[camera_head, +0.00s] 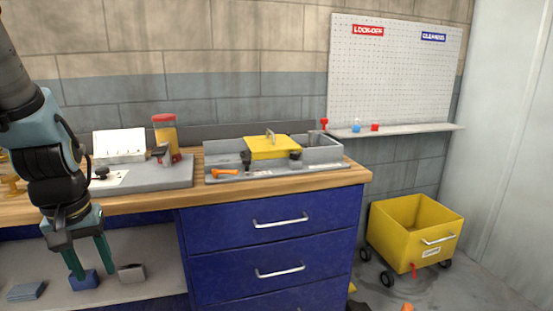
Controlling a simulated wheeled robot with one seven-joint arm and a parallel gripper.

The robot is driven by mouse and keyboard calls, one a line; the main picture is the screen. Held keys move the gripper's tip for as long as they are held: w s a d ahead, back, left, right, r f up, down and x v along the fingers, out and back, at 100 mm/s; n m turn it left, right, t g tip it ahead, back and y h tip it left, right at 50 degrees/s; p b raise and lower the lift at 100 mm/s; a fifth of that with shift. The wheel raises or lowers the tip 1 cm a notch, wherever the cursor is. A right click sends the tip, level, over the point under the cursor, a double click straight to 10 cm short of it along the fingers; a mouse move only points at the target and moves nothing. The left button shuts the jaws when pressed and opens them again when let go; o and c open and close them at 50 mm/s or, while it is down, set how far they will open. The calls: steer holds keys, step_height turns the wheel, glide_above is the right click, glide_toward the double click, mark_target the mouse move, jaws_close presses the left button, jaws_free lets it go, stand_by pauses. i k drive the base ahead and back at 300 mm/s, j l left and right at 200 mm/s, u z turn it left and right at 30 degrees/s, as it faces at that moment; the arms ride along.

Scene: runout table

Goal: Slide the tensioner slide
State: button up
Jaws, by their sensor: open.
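A grey fixture (222,175) stands on the wooden bench top, right of centre. A yellow block or cover (268,150) with a small handle on top sits across its middle, with dark knobs at its front corners. I cannot tell for sure which part is the tensioner slide. An orange lever-like piece (224,172) lies at the fixture's front left. My gripper (92,272) hangs at the lower left, in front of the bench and well below the bench top. Its green fingers point down, apart and empty, far from the fixture.
A grey plate (160,177) with a red-lidded yellow jar (166,135) is on the bench left of the fixture. Blue drawers (270,238) are below. Small blocks lie on the lower shelf (165,270) behind my gripper. A yellow cart (400,240) stands right.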

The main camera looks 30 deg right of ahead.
mark_target(247, 161)
steer(key=i+l+u, duration=0.1)
steer(key=l, duration=0.2)
steer(key=i+l, duration=0.15)
steer(key=l, duration=0.15)
steer(key=i+l+u, duration=0.15)
steer(key=l, duration=0.15)
steer(key=i+l+u, duration=0.1)
steer(key=l, duration=0.25)
